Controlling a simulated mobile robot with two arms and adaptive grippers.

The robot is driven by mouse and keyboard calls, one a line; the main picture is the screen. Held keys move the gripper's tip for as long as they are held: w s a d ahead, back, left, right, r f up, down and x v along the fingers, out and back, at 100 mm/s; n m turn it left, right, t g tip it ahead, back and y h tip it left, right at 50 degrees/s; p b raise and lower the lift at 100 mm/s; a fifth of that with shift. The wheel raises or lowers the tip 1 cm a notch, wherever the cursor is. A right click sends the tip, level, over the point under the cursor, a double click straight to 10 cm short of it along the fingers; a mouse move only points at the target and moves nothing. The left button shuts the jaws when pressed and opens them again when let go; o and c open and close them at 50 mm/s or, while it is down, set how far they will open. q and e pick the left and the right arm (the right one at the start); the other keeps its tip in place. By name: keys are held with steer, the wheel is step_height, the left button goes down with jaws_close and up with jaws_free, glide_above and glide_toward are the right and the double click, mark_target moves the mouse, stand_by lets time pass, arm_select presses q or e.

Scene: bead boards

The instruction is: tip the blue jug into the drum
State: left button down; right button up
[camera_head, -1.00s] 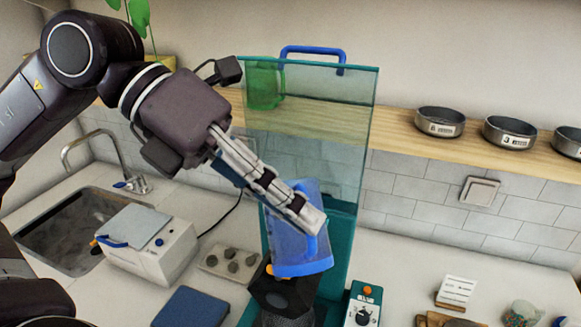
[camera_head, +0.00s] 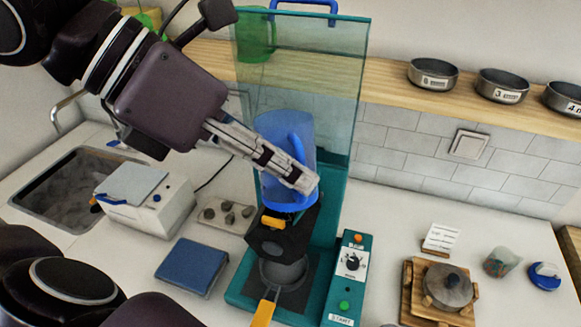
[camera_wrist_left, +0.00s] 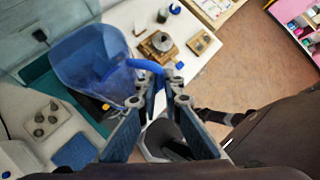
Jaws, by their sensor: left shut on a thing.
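The translucent blue jug (camera_head: 272,140) is over the black drum (camera_head: 280,240) of the teal machine, and its lower end meets the drum's top in the head view. I cannot tell whether they touch, or what is in the jug. My left gripper (camera_head: 303,180) is shut on the jug's solid blue handle. In the left wrist view the jug (camera_wrist_left: 90,65) lies left of the gripper (camera_wrist_left: 168,88), with its handle between the fingers. The drum's mouth is mostly hidden by the jug. My right gripper is not in view.
A clear teal-edged panel (camera_head: 335,80) stands behind the jug. A control box (camera_head: 346,275) is right of the drum, and a grey cup (camera_head: 283,272) with a yellow handle is below it. A blue pad (camera_head: 192,265) and white appliance (camera_head: 148,205) are left.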

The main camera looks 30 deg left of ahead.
mark_target(299, 152)
arm_select(q)
steer(key=shift+w+a, duration=0.1)
steer(key=shift+r+m+t+y, duration=0.7)
steer(key=shift+r+t+y, duration=0.35)
steer(key=shift+r, duration=0.5)
